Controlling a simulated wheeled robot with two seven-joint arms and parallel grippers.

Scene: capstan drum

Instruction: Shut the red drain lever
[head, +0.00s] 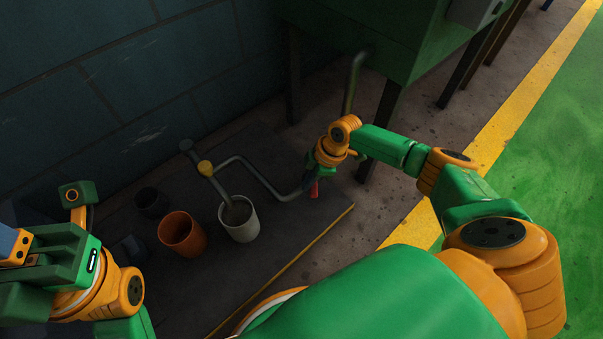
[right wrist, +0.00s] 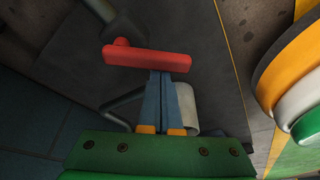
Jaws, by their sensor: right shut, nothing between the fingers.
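The red drain lever (right wrist: 148,60) is a red bar with a round knob at its left end in the right wrist view, by a grey pipe. In the head view only a small red part of it (head: 314,189) shows below my right gripper (head: 310,176). The right gripper's blue fingers (right wrist: 161,74) are shut together and empty. Their tips are at the bar's near edge, right of its middle; I cannot tell whether they touch. My left gripper (head: 12,244) is at the left edge of the head view, partly cut off, far from the lever.
A grey pipe (head: 262,174) with a yellow fitting (head: 205,168) runs over a dark mat (head: 290,235). A white cup (head: 240,232), an orange cup (head: 182,236) and a dark cup (head: 151,203) stand there. A green cabinet (head: 345,30) on legs stands behind, and a wall at left.

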